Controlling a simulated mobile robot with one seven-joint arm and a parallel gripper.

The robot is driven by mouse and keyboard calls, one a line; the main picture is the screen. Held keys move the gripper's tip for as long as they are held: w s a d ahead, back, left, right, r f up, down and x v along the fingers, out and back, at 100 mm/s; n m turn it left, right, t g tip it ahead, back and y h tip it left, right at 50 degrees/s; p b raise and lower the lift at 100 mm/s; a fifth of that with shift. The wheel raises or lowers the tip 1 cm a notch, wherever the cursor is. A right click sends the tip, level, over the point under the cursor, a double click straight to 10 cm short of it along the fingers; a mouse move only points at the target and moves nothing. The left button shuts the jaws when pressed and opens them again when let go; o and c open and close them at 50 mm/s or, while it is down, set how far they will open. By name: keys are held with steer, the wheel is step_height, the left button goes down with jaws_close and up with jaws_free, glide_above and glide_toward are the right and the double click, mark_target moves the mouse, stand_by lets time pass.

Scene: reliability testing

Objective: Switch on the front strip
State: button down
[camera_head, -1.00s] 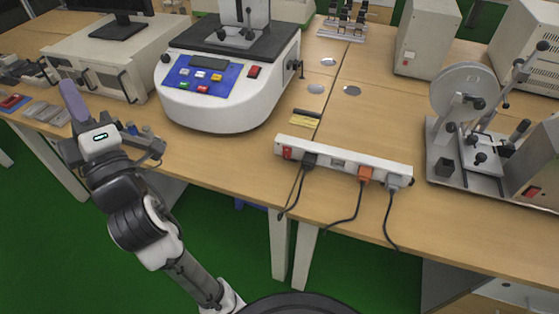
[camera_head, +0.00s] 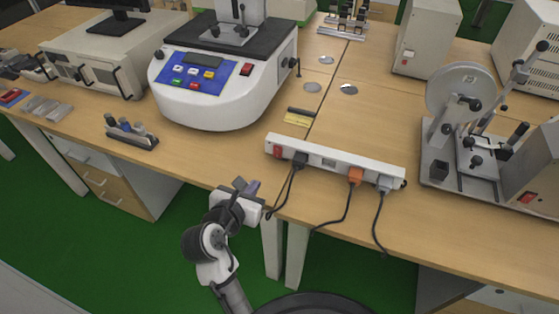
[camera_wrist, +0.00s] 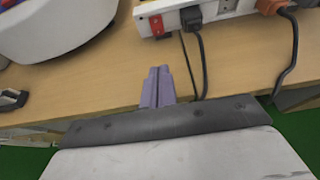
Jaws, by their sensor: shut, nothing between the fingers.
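The front power strip (camera_head: 335,160) is a long white bar lying near the front edge of the wooden table. Its red switch (camera_head: 277,152) is at the left end, and it also shows at the top of the wrist view (camera_wrist: 157,25). Black, orange and grey plugs with dark cables sit along the strip. My gripper (camera_head: 252,187) is at the table's front edge, below and left of the switch, apart from it. In the wrist view its purple fingers (camera_wrist: 157,87) are together and empty, pointing toward the strip. The switch's on or off state cannot be told.
A white machine with a blue panel (camera_head: 225,100) stands behind and left of the strip. A device with a round disc (camera_head: 458,92) stands at the right. Cables (camera_head: 283,192) hang over the front edge close to my gripper. A small holder (camera_head: 130,134) lies at left.

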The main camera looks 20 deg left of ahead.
mark_target(278, 152)
stand_by(0.3)
steer(key=x, duration=0.4)
steer(key=p+x, duration=0.1)
steer(key=x, duration=0.4)
steer(key=r+x, duration=0.1)
steer(key=x, duration=0.3)
steer(key=shift+w+p, duration=0.4)
steer(key=shift+w, duration=0.2)
steer(key=shift+f, duration=0.1)
steer(key=shift+w+f, duration=0.1)
steer(key=shift+f, duration=0.05)
steer(key=shift+w+t, duration=0.1)
steer(key=shift+t, duration=0.2)
steer(key=shift+r, duration=0.3)
steer(key=shift+r+p, duration=0.75)
steer(key=shift+p, duration=0.4)
steer(key=shift+f, duration=0.1)
